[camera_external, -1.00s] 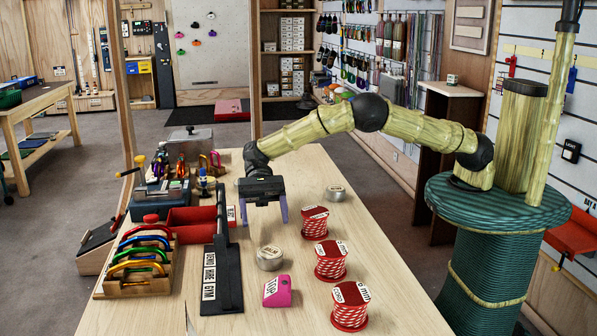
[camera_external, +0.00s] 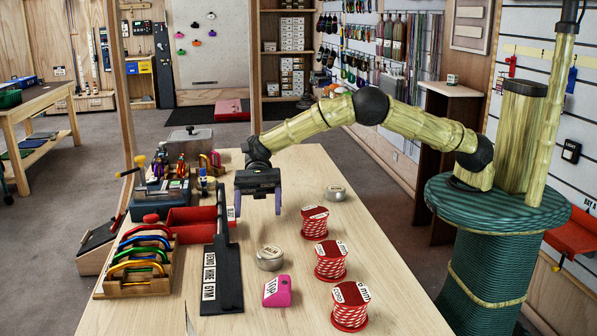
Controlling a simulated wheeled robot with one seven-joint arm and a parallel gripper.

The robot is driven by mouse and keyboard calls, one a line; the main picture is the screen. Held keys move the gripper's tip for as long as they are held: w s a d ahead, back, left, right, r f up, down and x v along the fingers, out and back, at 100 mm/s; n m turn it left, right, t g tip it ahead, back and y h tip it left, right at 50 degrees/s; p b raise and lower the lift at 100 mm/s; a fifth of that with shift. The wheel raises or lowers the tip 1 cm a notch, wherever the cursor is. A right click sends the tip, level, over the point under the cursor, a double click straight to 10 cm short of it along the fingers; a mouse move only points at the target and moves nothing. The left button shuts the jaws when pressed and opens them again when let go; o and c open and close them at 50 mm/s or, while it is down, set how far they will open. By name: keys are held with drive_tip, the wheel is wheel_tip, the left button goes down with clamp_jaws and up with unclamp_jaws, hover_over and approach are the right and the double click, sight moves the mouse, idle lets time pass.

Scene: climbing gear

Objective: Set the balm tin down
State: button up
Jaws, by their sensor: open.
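A round silver balm tin (camera_external: 270,258) with a pale label sits flat on the wooden table (camera_external: 330,255), just left of the rope spools. A second similar round tin (camera_external: 335,193) sits farther back on the right side; its label is too small to read. My gripper (camera_external: 258,212) is open and empty, pointing down above the table, behind the near balm tin and apart from it. No tin is between its fingers.
Several red-and-white rope spools (camera_external: 331,261) stand along the right. A pink STOP block (camera_external: 277,291) lies in front of the near tin. A black sign stand (camera_external: 221,275), a carabiner rack (camera_external: 137,270) and a red tray (camera_external: 190,222) are on the left.

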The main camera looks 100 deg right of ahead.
drive_tip(key=w+d+r+m+t+h, duration=0.2)
drive_tip(key=d+r+m+t+h, duration=0.3)
drive_tip(key=m, duration=0.8)
drive_tip(key=w+d+r+m+t+h, duration=0.1)
drive_tip(key=d+r+m+t+h, duration=0.2)
drive_tip(key=d+r+m+t, duration=0.7)
drive_tip(key=s+f+m+g+h, duration=0.2)
drive_tip(key=s+f+m+g, duration=0.1)
drive_tip(key=s+m, duration=0.5)
drive_tip(key=s+f+m+g+h, duration=0.2)
drive_tip(key=s+f+m, duration=0.3)
drive_tip(key=s+m, duration=0.3)
drive_tip(key=s+f+m+g+h, duration=0.2)
drive_tip(key=s+f+m+g, duration=0.2)
drive_tip(key=s+m, duration=0.4)
drive_tip(key=shift+s+d+f+g, duration=0.15)
drive_tip(key=shift+s+g, duration=0.1)
drive_tip(key=shift+s, duration=0.4)
drive_tip(key=shift+s+a+f+g, duration=0.15)
drive_tip(key=shift+s+g, duration=0.1)
drive_tip(key=shift+s, duration=0.4)
drive_tip(key=s+a+f+m+g, duration=0.2)
drive_tip(key=s+m, duration=0.3)
drive_tip(key=s, duration=0.7)
drive_tip(key=shift+a+f+g, duration=0.15)
drive_tip(key=shift+f+g, duration=0.15)
drive_tip(key=shift+g, duration=0.6)
drive_tip(key=shift+s+r, duration=0.1)
